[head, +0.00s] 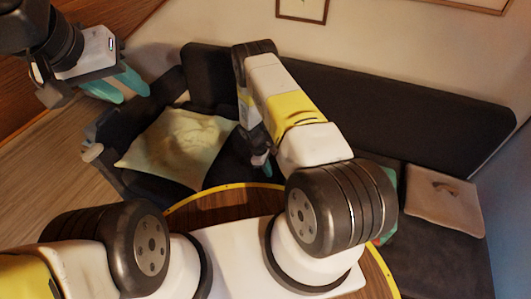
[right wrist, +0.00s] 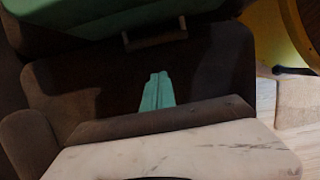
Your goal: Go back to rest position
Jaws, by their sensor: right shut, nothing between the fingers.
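My left gripper (head: 122,88) is at the upper left of the head view, raised in the air with two teal fingers that look apart and hold nothing. My right arm reaches out over the dark sofa in the middle of the head view. Its gripper (head: 262,166) points down near the pale cushion and is partly hidden by the arm. In the right wrist view, the teal fingers (right wrist: 158,92) are together with nothing between them, in front of a dark brown panel (right wrist: 90,95).
A dark sofa (head: 400,110) runs along the wall, with a pale yellow cushion (head: 180,148) and a beige cushion (head: 445,200) on it. A round yellow-rimmed wooden table (head: 225,200) is close to me. A white marbled surface (right wrist: 170,155) and a handle (right wrist: 155,38) show in the right wrist view.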

